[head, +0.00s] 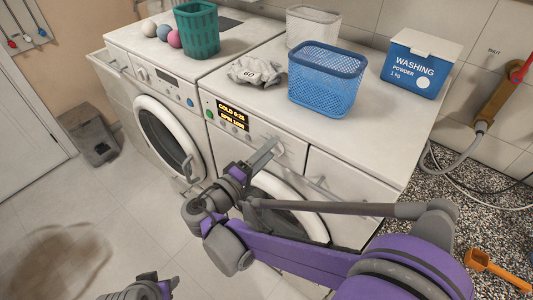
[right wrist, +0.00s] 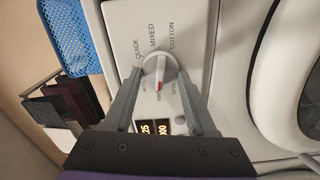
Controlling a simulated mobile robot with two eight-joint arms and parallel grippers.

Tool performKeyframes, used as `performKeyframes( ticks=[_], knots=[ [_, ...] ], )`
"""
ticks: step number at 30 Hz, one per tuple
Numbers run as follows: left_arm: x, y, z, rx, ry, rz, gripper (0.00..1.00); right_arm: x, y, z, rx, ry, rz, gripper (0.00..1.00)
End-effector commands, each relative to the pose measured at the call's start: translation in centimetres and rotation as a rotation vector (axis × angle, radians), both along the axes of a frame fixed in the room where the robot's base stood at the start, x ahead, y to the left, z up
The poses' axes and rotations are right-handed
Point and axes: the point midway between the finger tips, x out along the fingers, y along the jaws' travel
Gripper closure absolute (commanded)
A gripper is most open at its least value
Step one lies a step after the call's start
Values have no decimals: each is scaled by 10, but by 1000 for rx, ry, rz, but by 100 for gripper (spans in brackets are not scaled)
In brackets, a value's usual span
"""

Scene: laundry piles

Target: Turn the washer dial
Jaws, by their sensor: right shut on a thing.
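The washer with the lit display is the right-hand machine (head: 330,180) in the head view. Its round white dial (right wrist: 158,68) has a red pointer mark on the side towards my gripper. The labels QUICK, MIXED and COTTON are on the dial's far side; the nearer labels are partly hidden by the fingers. My right gripper (right wrist: 160,76) is shut on the dial, one finger on each side. In the head view my right gripper (head: 275,148) reaches the front panel and partly hides the dial.
The display (head: 232,115) reads COLD 0:25 and a spin line. A second machine (head: 160,92) adjoins on the left. An orange scoop (head: 495,268) lies lower right.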

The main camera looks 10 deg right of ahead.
Motion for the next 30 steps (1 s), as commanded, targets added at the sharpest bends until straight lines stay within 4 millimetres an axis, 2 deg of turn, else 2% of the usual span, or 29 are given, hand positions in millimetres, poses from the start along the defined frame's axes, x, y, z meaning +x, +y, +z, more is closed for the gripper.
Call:
performKeyframes(
  ticks=[12,13,17,18,26,30],
  knots=[
    [0,0,0,0,0,0,50,0,-1,2,-8,3,-2,98],
    [0,0,0,0,0,0,50,0,-1,2,-8,3,-2,41],
    [0,0,0,0,0,0,50,0,-1,1,-6,4,-2,18],
    [0,0,0,0,0,0,50,0,-1,1,-6,4,-2,13],
    [0,0,0,0,0,0,50,0,0,1,-4,4,0,13],
    [-1,0,-2,0,1,0,50,-5,8,0,-4,4,3,13]
  ],
)
